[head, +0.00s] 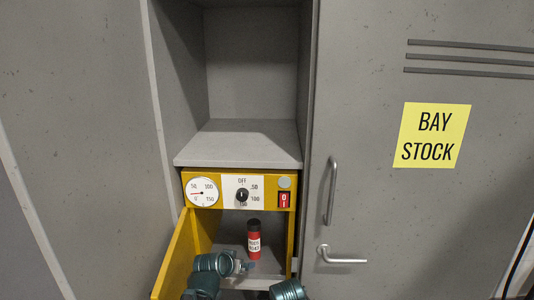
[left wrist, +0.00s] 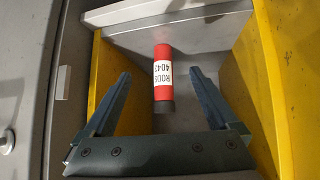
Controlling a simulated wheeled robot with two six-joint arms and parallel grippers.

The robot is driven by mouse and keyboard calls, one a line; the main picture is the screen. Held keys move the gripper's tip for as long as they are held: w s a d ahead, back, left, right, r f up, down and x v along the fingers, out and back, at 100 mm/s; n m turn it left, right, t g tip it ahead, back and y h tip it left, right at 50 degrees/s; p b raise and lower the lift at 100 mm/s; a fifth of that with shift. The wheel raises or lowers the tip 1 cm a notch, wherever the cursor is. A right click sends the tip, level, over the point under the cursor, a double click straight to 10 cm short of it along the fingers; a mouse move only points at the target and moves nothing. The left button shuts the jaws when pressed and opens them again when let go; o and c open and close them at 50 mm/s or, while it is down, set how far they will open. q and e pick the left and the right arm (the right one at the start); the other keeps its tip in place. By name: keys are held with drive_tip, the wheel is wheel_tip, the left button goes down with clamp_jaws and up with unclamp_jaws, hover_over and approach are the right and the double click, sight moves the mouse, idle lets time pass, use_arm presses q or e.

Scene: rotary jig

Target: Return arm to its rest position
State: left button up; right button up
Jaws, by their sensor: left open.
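My left gripper (head: 248,266) is at the open lower compartment in the head view. In the left wrist view its two dark fingers (left wrist: 160,72) are spread wide and empty. A red cylinder with a black cap and white label (head: 254,243) stands upright inside the compartment, just beyond the gripper. In the left wrist view the red cylinder (left wrist: 163,72) shows in the gap between the fingers, touching neither. My right gripper is not seen; only a teal arm part shows at the bottom edge of the head view.
A yellow door (head: 178,255) stands open at the left of the compartment. Above it, a yellow panel carries a gauge (head: 202,192), a knob (head: 242,195) and a red switch (head: 284,200). An empty shelf (head: 240,143) is higher up. A grey "BAY STOCK" door with handles (head: 332,190) is at right.

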use_arm(q)
drive_tip(key=s+a+f+n+g+y, duration=0.1)
drive_tip(key=s+a+f+g, duration=0.25)
drive_tip(key=s, duration=0.55)
drive_tip(key=s+a+f+n+g+y, duration=0.1)
drive_tip(key=s+a+f+g+y, duration=0.25)
drive_tip(key=s, duration=0.55)
drive_tip(key=s+d+m+g, duration=0.2)
drive_tip(key=s+d, duration=0.4)
drive_tip(key=d, duration=0.5)
drive_tip(key=shift+m+h, duration=0.35)
drive_tip(key=shift+m, duration=0.35)
drive_tip(key=shift+d, duration=0.1)
